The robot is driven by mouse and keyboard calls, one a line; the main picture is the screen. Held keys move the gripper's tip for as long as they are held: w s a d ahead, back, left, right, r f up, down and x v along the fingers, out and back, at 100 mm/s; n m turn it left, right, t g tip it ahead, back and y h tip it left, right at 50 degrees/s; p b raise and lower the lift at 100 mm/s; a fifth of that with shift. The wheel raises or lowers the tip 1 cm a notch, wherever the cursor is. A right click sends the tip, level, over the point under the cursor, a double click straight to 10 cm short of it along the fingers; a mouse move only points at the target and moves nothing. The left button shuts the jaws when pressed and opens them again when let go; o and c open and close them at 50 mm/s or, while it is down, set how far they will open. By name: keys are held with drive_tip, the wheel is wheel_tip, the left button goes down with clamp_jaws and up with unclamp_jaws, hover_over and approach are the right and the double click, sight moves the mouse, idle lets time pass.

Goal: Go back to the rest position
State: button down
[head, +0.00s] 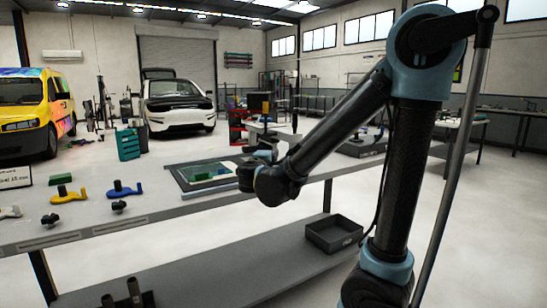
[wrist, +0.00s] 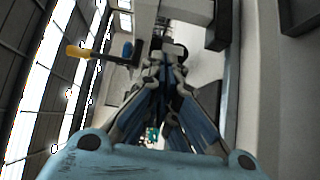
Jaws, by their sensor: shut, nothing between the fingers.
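My gripper (wrist: 172,52) shows in the wrist view with its two blue-and-grey fingers drawn together at the tips. Nothing shows between them. In the head view my arm is bent, with its forearm reaching down and left to the far right part of the workbench (head: 130,225). The wrist is beside a dark-framed tray (head: 183,183) that holds green and blue pieces. My gripper's fingers are mostly hidden behind the wrist there.
On the bench stand a yellow tool (head: 68,194), a blue tool (head: 123,190), a green block (head: 60,179) and black knobs (head: 119,206). A dark bin (head: 334,233) sits on the lower shelf. A yellow van (head: 35,110) and a white car (head: 178,105) stand behind.

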drive_tip(key=s+d+f+m+g+h, duration=0.1)
drive_tip(key=s+d+f+m+g, duration=0.2)
drive_tip(key=d, duration=0.6)
drive_tip(key=s+d+f+m+g+h, duration=0.1)
drive_tip(key=s+d+f+m+g, duration=0.15)
drive_tip(key=d+f, duration=0.4)
drive_tip(key=s+d+f+m+g+h, duration=0.1)
drive_tip(key=s+d+f+m+g, duration=0.2)
drive_tip(key=d, duration=0.8)
drive_tip(key=s+d+f+m+g+y, duration=0.1)
drive_tip(key=s+f+m+g+y, duration=0.1)
drive_tip(key=s, duration=0.7)
drive_tip(key=s+d+f+m+g+y, duration=0.1)
drive_tip(key=s+f+m+g+y, duration=0.2)
drive_tip(key=s+f+m+g, duration=0.2)
drive_tip(key=s+f, duration=0.3)
drive_tip(key=s, duration=0.2)
drive_tip(key=shift+f+m+y, duration=0.3)
drive_tip(key=shift+m, duration=0.05)
